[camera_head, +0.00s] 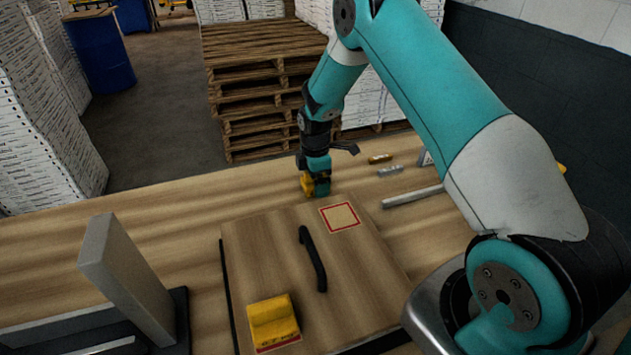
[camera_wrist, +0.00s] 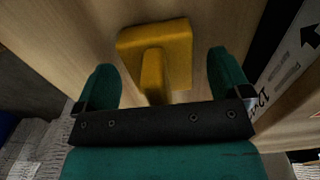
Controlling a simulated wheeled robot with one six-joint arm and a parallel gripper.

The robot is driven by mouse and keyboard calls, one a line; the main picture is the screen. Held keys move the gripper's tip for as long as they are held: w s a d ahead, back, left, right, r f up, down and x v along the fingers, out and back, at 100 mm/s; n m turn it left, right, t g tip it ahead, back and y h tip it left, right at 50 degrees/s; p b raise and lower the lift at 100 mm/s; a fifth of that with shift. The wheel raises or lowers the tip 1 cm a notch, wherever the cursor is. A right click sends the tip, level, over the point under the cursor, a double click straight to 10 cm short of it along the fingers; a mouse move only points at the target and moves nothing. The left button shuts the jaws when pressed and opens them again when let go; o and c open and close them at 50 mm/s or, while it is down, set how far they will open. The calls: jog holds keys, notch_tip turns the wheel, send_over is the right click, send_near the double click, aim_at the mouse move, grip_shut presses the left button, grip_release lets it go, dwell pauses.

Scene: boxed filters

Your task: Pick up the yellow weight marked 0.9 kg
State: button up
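A yellow weight (camera_head: 306,184) stands on the wooden table at my gripper (camera_head: 318,180), beyond the lidded box. In the wrist view the weight (camera_wrist: 176,44) has a wide block and a narrower upright part pointing toward my palm. My gripper (camera_wrist: 163,78) is open, with its two green fingers on either side of the narrow part and a gap on each side. A second yellow weight (camera_head: 272,321) sits on the near left part of the box lid. No 0.9 kg marking is readable on either.
The wooden box lid (camera_head: 262,240) has a black handle (camera_head: 313,260) and a red-edged square (camera_head: 340,216). A grey upright plate (camera_head: 122,268) stands at left. A brass cylinder (camera_head: 380,158), a silver cylinder (camera_head: 390,170) and a metal bar (camera_head: 412,195) lie right of my gripper. The table's far left is clear.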

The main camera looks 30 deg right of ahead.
jog(key=c, duration=1.4)
jog(key=shift+r, duration=0.1)
jog(key=shift+c, duration=0.9)
